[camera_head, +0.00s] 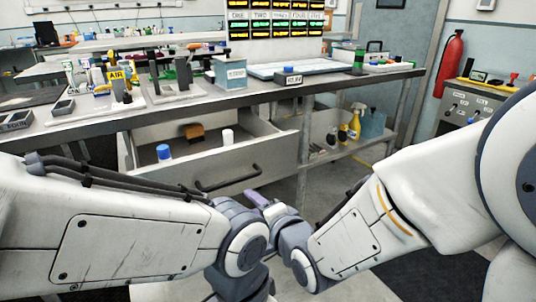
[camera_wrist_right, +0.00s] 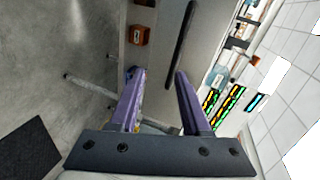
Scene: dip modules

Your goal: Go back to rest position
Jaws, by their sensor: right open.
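My right gripper (camera_head: 260,200) shows as a small purple part beyond the two wrists, in front of the open drawer. In the right wrist view its two purple fingers (camera_wrist_right: 160,74) stand apart with nothing between them. My left arm comes in from the left, and its wrist is bent close beside the right wrist at the lower middle. The left gripper's fingers cannot be made out.
An open drawer (camera_head: 210,177) under the bench holds a blue-topped item (camera_head: 163,152), a white cylinder (camera_head: 227,136) and a brown block (camera_head: 194,132). The bench top (camera_head: 210,98) carries several tools. A yellow spray bottle (camera_head: 354,124) stands on the lower shelf.

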